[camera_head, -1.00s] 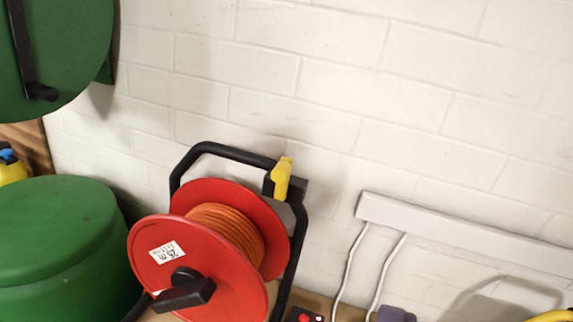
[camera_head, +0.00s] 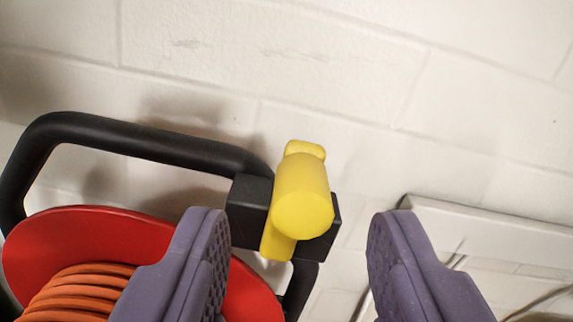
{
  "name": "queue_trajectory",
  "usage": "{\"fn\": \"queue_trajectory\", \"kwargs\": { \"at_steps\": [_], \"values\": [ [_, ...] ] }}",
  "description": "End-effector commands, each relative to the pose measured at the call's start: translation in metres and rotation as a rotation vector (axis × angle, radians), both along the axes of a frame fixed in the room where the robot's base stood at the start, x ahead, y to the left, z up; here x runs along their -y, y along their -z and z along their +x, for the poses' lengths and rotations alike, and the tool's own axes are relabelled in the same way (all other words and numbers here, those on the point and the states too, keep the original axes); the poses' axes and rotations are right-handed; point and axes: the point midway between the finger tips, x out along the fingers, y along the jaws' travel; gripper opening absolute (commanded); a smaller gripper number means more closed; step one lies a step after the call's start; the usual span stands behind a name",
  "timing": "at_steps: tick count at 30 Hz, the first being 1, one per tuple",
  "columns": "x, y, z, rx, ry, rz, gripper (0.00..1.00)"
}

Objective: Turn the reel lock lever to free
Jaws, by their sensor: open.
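The yellow reel lock lever (camera_head: 301,205) sits on a black block (camera_head: 248,205) at the corner of the reel's black tube frame (camera_head: 150,138). Its rounded knob faces me, and a yellow arm runs from upper right to lower left behind it. My gripper (camera_head: 290,250) is open, its two purple fingers low in the picture. One finger is left of the lever and one is right of it, with gaps on both sides. The red reel (camera_head: 80,230) with orange cable (camera_head: 78,295) is at lower left, partly hidden by the left finger.
A white brick wall (camera_head: 350,70) stands close behind the frame. A pale trunking strip (camera_head: 500,235) with cables runs along the wall at right, partly behind the right finger. The space above the lever is clear.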

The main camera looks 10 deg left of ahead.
Motion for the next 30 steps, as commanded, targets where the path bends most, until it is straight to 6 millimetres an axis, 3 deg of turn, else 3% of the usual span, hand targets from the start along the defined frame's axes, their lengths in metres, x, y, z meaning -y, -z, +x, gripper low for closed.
{"fn": "queue_trajectory", "kwargs": {
  "at_steps": [6,13,20,30],
  "values": [
    [-0.003,0.0,0.019,0.0,0.001,0.0,0.48],
    [-0.004,0.0,0.02,0.0,0.001,0.0,0.48],
    [-0.004,-0.001,0.02,0.0,0.001,0.0,0.0],
    [-0.006,0.001,0.02,0.01,0.0,-0.037,0.0]
  ]
}}
